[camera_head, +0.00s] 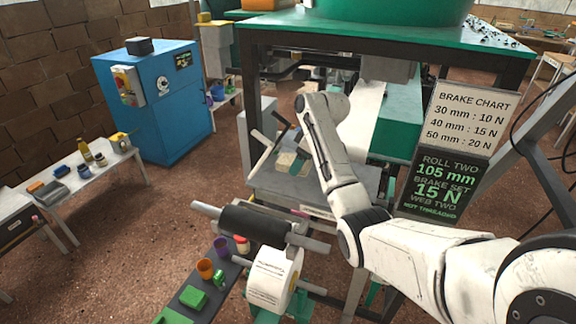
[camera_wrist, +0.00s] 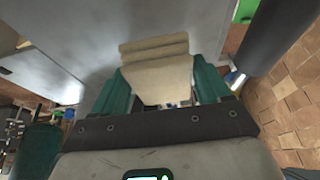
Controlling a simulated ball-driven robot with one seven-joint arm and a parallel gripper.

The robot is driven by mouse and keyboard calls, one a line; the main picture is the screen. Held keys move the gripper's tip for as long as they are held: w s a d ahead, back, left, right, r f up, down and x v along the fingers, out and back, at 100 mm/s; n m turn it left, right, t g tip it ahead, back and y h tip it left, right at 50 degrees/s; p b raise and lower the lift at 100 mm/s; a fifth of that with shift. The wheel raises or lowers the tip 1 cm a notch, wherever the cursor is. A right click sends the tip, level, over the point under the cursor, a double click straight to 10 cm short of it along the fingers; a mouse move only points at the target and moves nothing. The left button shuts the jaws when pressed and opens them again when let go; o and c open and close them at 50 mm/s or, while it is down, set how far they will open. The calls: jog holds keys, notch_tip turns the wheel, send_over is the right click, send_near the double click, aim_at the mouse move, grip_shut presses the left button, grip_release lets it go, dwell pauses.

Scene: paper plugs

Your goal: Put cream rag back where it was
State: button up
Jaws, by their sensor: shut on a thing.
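The cream rag (camera_wrist: 158,70) is a folded cloth held between the green fingers of my gripper (camera_wrist: 165,88) in the wrist view. My gripper is shut on it, and part of the cloth hangs between the fingers. In the head view the rag (camera_head: 285,159) shows small beside my gripper (camera_head: 297,165), over the grey metal table (camera_head: 330,180) of the machine. I cannot tell whether the rag touches that surface.
A dark roller (camera_head: 255,222) and a white paper roll (camera_head: 270,280) stand in front of the grey table. A narrow dark shelf (camera_head: 190,300) holds cups and green blocks. A brake chart sign (camera_head: 470,115) stands at the right. A blue cabinet (camera_head: 160,100) stands back left.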

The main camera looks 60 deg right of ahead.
aim_at(288, 159)
jog(key=w, duration=0.3)
jog(key=shift+w+a, duration=0.2)
jog(key=shift+w, duration=0.15)
jog(key=shift+f+p, duration=0.7)
jog(key=shift+f, duration=1.05)
jog(key=shift+f, duration=0.2)
jog(key=o, duration=1.1)
jog(key=shift+r, duration=0.15)
jog(key=b+v, duration=0.1)
jog(key=v, duration=1.1)
jog(key=shift+r, duration=0.1)
